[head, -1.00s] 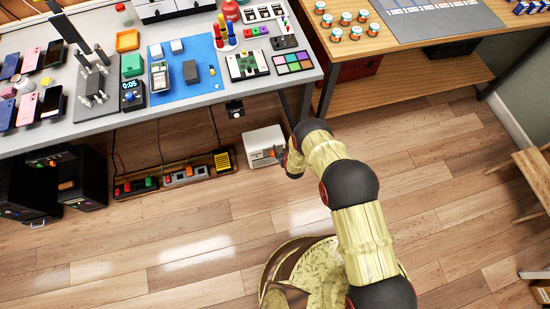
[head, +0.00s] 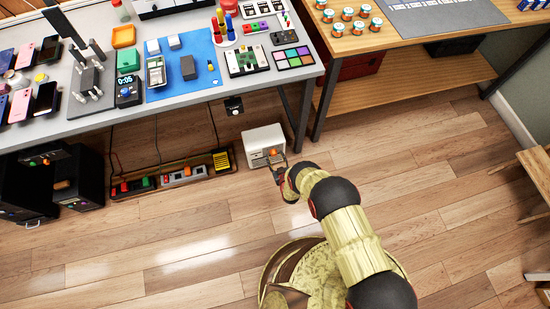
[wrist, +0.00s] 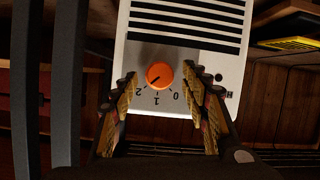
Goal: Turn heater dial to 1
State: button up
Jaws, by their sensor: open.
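The white heater (head: 262,139) stands on the floor by the table legs. In the wrist view the heater (wrist: 195,62) shows black slats and an orange dial (wrist: 160,74), with upside-down marks 2, 1 and 0 below it. A short dark mark on the dial slants to the lower left, toward the 2 side; its exact setting is hard to tell. My gripper (wrist: 161,88) is open, one finger on each side of the dial, with gaps between fingers and dial. In the head view my gripper (head: 277,164) is at the heater's front, with the dial small between its fingers.
A table leg (head: 303,120) stands just right of the heater. A power strip tray (head: 170,177) with switches and a yellow block lies to its left. A small dark box (head: 234,106) hangs under the table edge above. The wooden floor (head: 180,230) in front is clear.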

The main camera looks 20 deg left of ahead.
jog(key=shift+w+a+f, duration=0.25)
jog(key=shift+w+a, duration=0.05)
jog(key=shift+w, duration=0.2)
jog(key=c, duration=0.3)
jog(key=c, duration=0.8)
jog(key=shift+c, duration=0.3)
jog(key=n+h, duration=0.1)
jog(key=n+t, duration=0.1)
jog(key=n, duration=0.1)
jog(key=shift+s+a+h, duration=0.2)
jog(key=shift+h, duration=0.2)
jog(key=shift+a+f+n+t+h, duration=0.1)
jog(key=shift+n+t+h, duration=0.65)
jog(key=shift+n, duration=0.75)
